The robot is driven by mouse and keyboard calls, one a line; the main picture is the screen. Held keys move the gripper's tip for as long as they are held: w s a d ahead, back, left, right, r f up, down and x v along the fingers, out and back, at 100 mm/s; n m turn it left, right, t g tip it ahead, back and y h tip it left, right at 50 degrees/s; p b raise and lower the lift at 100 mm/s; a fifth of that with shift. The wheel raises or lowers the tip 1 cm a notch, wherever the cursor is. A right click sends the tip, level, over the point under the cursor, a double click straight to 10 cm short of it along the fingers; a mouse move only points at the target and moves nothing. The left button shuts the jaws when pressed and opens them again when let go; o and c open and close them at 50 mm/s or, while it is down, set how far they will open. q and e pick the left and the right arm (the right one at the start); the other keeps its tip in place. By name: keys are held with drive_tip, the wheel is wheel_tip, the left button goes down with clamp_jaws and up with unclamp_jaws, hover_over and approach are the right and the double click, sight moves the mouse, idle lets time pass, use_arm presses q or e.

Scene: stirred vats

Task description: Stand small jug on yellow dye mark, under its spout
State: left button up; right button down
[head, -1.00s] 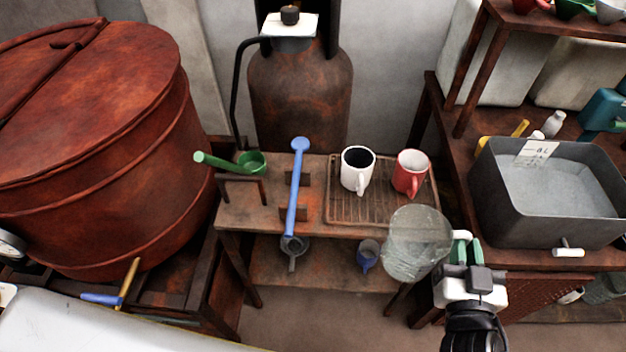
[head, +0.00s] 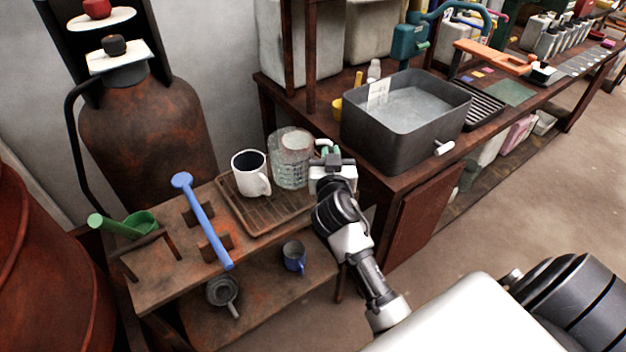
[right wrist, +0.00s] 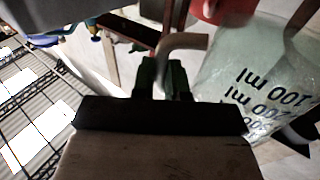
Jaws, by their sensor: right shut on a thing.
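A clear jug (head: 292,158) with black millilitre marks is in my right gripper (head: 328,154). The gripper's green fingers are shut on its curved handle. The jug looks held near the wire rack beside the white mug; I cannot tell its exact height. In the right wrist view the jug (right wrist: 255,85) is right of the fingers (right wrist: 162,78), its marks upside down. Small coloured patches (head: 475,74) lie on the far bench, one of them yellowish; I cannot tell whether it is the yellow dye mark. I cannot pick out its spout. My left gripper is not in view.
A white mug (head: 251,172) stands on the wire rack (head: 262,222). A red mug (right wrist: 225,8) shows in the right wrist view. A grey basin (head: 375,139) stands on the bench to the right. Open floor (head: 500,215) is right.

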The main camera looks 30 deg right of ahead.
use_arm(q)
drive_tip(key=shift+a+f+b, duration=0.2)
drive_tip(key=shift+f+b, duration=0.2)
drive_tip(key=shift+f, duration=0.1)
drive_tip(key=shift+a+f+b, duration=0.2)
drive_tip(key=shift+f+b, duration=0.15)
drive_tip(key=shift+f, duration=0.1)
use_arm(e)
drive_tip(key=shift+f, duration=3)
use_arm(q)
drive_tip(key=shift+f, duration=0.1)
use_arm(e)
drive_tip(key=shift+f, duration=0.1)
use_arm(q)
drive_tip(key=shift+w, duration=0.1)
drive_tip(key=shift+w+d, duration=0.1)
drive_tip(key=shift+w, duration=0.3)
use_arm(e)
drive_tip(key=c, duration=1.1)
unclamp_jaws()
drive_tip(key=shift+c, duration=0.2)
